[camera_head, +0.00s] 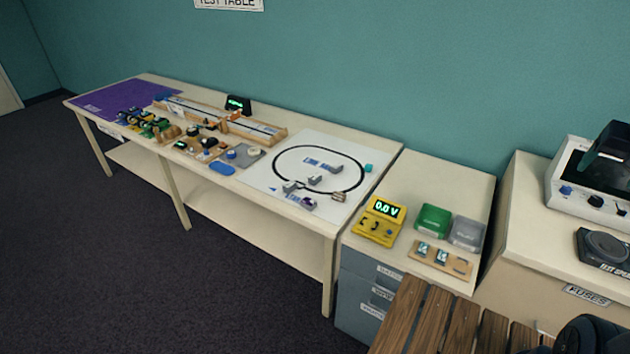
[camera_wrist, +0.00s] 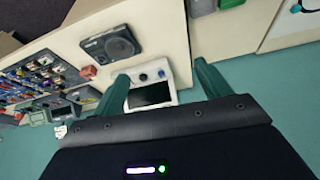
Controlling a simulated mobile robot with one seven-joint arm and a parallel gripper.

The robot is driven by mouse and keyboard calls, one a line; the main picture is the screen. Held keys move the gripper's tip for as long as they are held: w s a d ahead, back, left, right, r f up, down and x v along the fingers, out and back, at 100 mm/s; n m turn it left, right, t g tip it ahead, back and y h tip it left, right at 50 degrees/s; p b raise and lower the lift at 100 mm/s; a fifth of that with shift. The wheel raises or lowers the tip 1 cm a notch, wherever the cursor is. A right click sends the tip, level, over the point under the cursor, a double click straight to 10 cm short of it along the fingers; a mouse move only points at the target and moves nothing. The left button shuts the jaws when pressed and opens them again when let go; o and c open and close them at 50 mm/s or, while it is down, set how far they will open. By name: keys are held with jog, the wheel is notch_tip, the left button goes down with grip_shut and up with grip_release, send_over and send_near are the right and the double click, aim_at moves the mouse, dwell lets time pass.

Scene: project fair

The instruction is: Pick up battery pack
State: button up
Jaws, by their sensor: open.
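On the grey drawer cabinet's top in the head view lies a wooden board (camera_head: 459,267) holding two small dark blocks with pale labels, the left block (camera_head: 422,249) and the right block (camera_head: 441,256). These may be battery packs; they are too small to tell for sure. The board's right part looks empty. My gripper (camera_wrist: 162,68) is open and empty in the wrist view, its two green fingers apart. Beyond the fingers is a white instrument with a dark screen (camera_wrist: 152,95). The board with the blocks is not clear in the wrist view.
A yellow meter (camera_head: 379,221) reading 0.0 V, a green box (camera_head: 432,221) and a clear grey box (camera_head: 467,232) stand beside the board. A slatted wooden surface (camera_head: 460,322) is in front. The long table (camera_head: 225,220) holds a track sheet and several parts. A speaker unit (camera_head: 606,247) is at right.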

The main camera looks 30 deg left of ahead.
jog(key=w+a+f+m+y, duration=0.1)
jog(key=w+a+f, duration=0.3)
jog(key=w+a, duration=0.3)
jog(key=w+a+f, duration=0.4)
jog(key=w+a, duration=0.3)
jog(key=w+a+f+m+y, duration=0.1)
jog(key=w+a+f, duration=0.15)
jog(key=a, duration=0.25)
jog(key=w+a+f+m+g+y, duration=0.1)
jog(key=a+f, duration=0.3)
jog(key=a, duration=0.2)
jog(key=w+a+f+y, duration=0.1)
jog(key=w+a+f, duration=0.1)
jog(key=a+f, duration=0.25)
jog(key=m+g+y, duration=0.2)
jog(key=m+y, duration=0.7)
jog(key=m, duration=0.5)
send_near(316, 177)
jog(key=shift+w+d+r, duration=0.15)
jog(key=shift+d, duration=0.5)
jog(key=shift+a+f+m+y, duration=0.3)
jog(key=shift+a+m, duration=0.15)
jog(key=shift+m, duration=0.15)
jog(key=shift+x, duration=5.5)
jog(key=shift+f, duration=0.1)
jog(key=shift+c, duration=0.5)
